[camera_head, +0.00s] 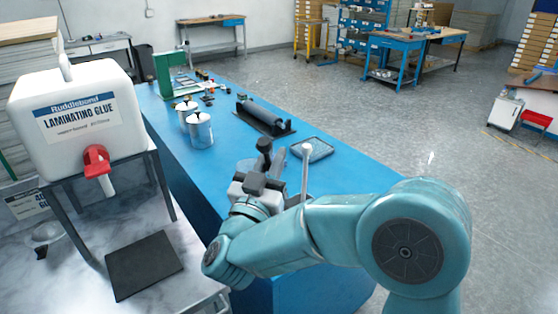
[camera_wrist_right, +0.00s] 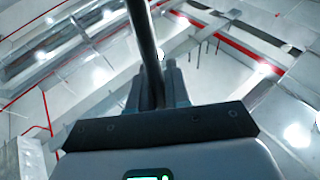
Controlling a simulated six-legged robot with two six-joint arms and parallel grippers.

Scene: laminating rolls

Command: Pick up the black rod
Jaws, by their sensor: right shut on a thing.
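My right gripper (camera_head: 277,163) is over the blue table. It is shut on the black rod (camera_wrist_right: 143,40), which runs in the right wrist view from the top edge down between the fingers (camera_wrist_right: 160,82). In the head view, a black rounded end (camera_head: 264,146) shows beside the fingers; I cannot tell for sure that it is the rod's. The rest of the rod is hard to make out there. My left gripper is not in view.
A dark tray (camera_head: 318,152) lies behind the gripper. A grey roller (camera_head: 262,113) on a black stand and two metal cans (camera_head: 200,130) are farther back. A white glue container (camera_head: 75,110) with a red tap stands at left, above a dark mat (camera_head: 143,264).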

